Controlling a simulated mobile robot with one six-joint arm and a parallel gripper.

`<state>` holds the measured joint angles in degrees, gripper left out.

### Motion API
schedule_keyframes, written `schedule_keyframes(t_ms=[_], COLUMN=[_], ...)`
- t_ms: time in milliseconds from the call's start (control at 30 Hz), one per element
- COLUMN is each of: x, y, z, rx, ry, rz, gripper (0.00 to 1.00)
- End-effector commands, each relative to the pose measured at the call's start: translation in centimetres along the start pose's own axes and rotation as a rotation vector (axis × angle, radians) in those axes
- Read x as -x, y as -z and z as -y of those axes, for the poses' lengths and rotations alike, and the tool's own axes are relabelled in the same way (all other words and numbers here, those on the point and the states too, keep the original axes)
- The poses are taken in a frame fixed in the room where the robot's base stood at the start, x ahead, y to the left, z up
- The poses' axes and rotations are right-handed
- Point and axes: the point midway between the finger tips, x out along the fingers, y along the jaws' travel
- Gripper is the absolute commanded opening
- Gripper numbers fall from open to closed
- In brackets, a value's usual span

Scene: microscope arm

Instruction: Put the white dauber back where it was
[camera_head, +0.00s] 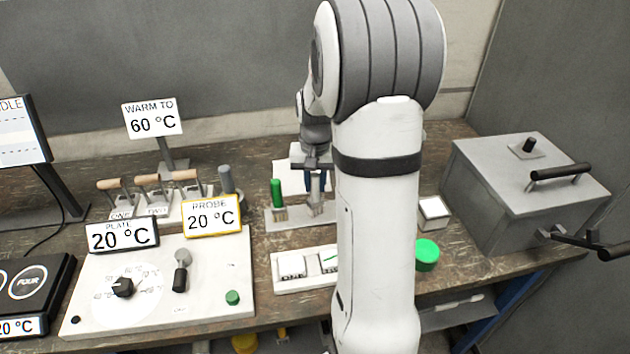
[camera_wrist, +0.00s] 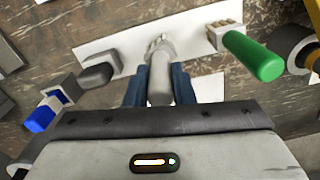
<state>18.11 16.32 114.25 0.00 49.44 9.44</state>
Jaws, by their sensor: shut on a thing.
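My gripper (camera_head: 318,176) is shut on the white dauber (camera_head: 315,190), a pale grey-white upright stick. In the wrist view the white dauber (camera_wrist: 160,80) stands between the two blue fingers of my gripper (camera_wrist: 159,88). Its lower end is at a small pronged spot on the pale rack plate (camera_wrist: 115,35); I cannot tell whether it rests there or hovers just above. The green dauber (camera_head: 277,190) stands upright in its own pronged holder on the same rack (camera_head: 285,224). It also shows in the wrist view (camera_wrist: 253,57).
A control panel (camera_head: 215,277) with a knob and temperature signs is at left front. Stamps with wooden handles (camera_head: 147,180) stand behind it. A grey lidded box (camera_head: 525,185) is at right. A green round lid (camera_head: 427,252) and a white block (camera_head: 433,211) lie near my arm, which hides part of the bench.

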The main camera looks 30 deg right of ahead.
Motion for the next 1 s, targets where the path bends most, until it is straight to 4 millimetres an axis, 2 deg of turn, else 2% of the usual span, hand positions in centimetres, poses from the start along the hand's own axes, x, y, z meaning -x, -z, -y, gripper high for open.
schedule_keyframes(t_ms=[67, 100, 367, 567, 733, 867, 1000], x=[-0.3, -0.4, -0.3, -0.2, 0.7, 3.0, 6.2], y=[0.0, 0.0, 0.0, 0.0, 0.1, 0.1, 0.1], z=[0.0, 0.0, 0.1, 0.1, 0.1, 0.1, 0.1], rx=[0.0, 0.001, 0.001, 0.002, 0.002, 0.002, 0.002], ry=[0.0, 0.0, 0.0, 0.0, 0.001, 0.001, 0.001], rz=[0.0, 0.0, 0.0, 0.0, -0.004, -0.006, -0.006], gripper=[0.0, 0.23, 0.44, 0.44, 0.44, 0.44, 0.44])
